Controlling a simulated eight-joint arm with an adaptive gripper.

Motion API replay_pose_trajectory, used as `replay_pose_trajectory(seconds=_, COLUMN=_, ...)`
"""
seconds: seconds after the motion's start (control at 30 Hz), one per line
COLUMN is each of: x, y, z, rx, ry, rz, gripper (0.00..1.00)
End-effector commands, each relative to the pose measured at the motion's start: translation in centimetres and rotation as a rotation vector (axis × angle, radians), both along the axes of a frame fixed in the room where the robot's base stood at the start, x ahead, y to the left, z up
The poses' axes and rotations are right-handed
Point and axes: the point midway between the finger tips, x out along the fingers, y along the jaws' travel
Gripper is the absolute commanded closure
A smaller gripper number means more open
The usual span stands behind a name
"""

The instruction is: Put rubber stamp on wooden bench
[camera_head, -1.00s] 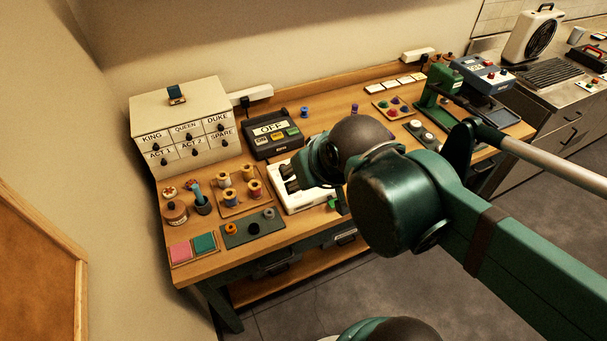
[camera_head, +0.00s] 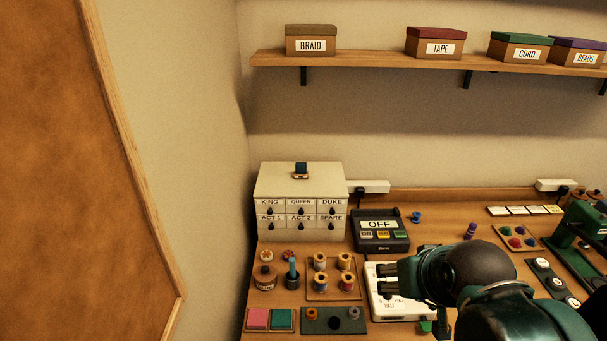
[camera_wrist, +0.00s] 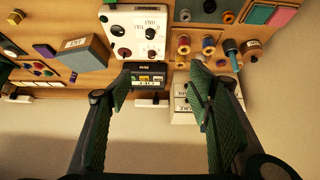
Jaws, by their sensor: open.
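The item that looks like the rubber stamp (camera_head: 300,170), a small dark teal block with a pale wooden part, sits on top of the cream drawer cabinet (camera_head: 265,182). I cannot be sure of it from its shape. The wooden bench (camera_head: 440,205) is the tabletop that holds the cabinet and the other items. My gripper (camera_head: 385,279) is above the white panel, to the right of and nearer than the cabinet, and apart from the stamp. In the wrist view, my gripper (camera_wrist: 160,72) has its green fingers wide apart and empty. The stamp cannot be made out there.
A black OFF box (camera_head: 380,245) stands right of the cabinet. Thread spools on a tray (camera_head: 320,293), pink and green pads (camera_head: 257,319) and a white panel (camera_head: 383,307) crowd the front. A shelf (camera_head: 370,59) with labelled boxes hangs above. Bare wood shows behind the OFF box.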

Motion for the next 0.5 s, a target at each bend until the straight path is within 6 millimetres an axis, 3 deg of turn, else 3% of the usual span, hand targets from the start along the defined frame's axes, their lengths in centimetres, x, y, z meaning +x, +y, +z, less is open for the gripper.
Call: replay_pose_trajectory(seconds=0.5, x=9.4, y=0.8, z=3.5, rx=-0.034, ry=-0.084, rz=-0.035, gripper=0.49)
